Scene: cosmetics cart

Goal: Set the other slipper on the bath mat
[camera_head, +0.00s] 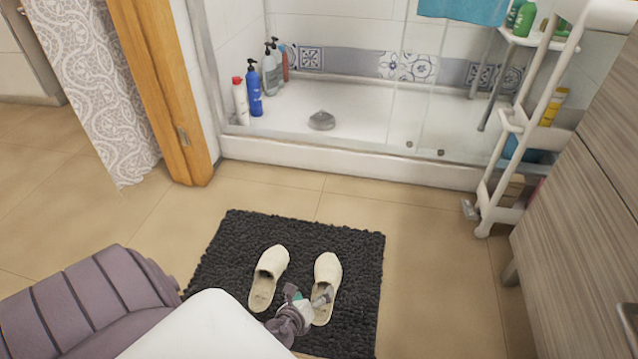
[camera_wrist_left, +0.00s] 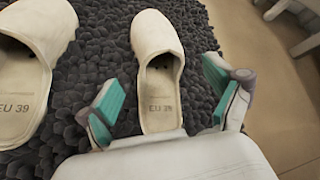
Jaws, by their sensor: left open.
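Two cream slippers lie side by side on the dark grey bath mat (camera_head: 220,265), toes pointing away. The left slipper (camera_head: 271,265) shows partly at the left of the left wrist view (camera_wrist_left: 35,30). The right slipper (camera_head: 328,270) is in the middle of the left wrist view (camera_wrist_left: 157,40), its insole marked EU 39. My left gripper (camera_head: 308,298) is open at the heel end of the right slipper. In the left wrist view its teal-padded fingers (camera_wrist_left: 160,95) stand apart on both sides of that slipper. My right gripper is not in view.
A shower tray (camera_head: 360,122) with several bottles (camera_head: 254,92) stands behind the mat. A white rolling cart (camera_head: 507,140) and a wood-grain cabinet (camera_head: 580,220) are on the right. Tiled floor (camera_head: 440,260) is clear between mat and cabinet.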

